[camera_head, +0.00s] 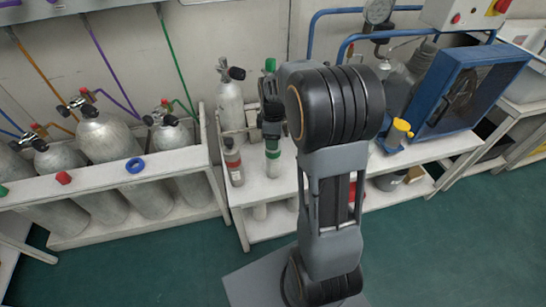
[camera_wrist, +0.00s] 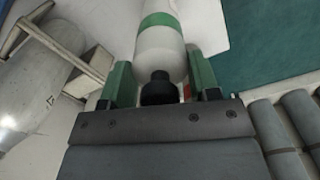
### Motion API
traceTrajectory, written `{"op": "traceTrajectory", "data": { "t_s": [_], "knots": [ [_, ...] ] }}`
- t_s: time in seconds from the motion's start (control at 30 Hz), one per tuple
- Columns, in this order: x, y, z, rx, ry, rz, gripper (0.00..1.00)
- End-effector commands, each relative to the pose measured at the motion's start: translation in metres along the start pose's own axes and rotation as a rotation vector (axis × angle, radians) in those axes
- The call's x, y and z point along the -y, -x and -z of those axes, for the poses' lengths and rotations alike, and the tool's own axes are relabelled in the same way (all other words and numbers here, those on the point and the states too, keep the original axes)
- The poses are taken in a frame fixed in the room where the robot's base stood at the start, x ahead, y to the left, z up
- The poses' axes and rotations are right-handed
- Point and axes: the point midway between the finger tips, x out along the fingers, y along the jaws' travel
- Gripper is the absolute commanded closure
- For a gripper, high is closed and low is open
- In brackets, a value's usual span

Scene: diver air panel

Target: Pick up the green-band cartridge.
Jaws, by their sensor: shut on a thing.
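The green-band cartridge (camera_head: 273,152) is a pale upright cylinder with a green band, over the white bench. It also shows in the wrist view, with its green band (camera_wrist: 160,20) and its dark end between my jaws. My gripper (camera_head: 271,128) points down from above and is shut on the cartridge's upper end, a green-lined finger on each side. Whether the cartridge's foot touches the bench is hard to tell. A similar cartridge with a red band (camera_head: 234,165) stands just to its left.
The white bench (camera_head: 256,191) also carries a grey cylinder (camera_head: 230,103) behind, a yellow-topped item (camera_head: 399,131) and a blue-framed box (camera_head: 460,92) at right. A rack of large grey cylinders (camera_head: 101,135) stands at left. Green floor (camera_head: 160,270) lies open in front.

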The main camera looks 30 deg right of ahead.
Motion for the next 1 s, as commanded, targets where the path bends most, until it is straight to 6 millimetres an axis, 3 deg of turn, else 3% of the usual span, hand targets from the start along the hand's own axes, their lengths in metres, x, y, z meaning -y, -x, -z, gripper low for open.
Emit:
{"op": "traceTrajectory", "data": {
  "t_s": [0.47, 0.7, 1.0],
  "knots": [
    [-0.001, 0.009, 0.000, -0.001, 0.000, -0.002, 0.96],
    [-0.001, 0.035, 0.000, -0.001, 0.000, -0.004, 0.96],
    [0.028, 0.070, -0.010, -0.002, 0.000, -0.005, 0.96]
  ]
}}
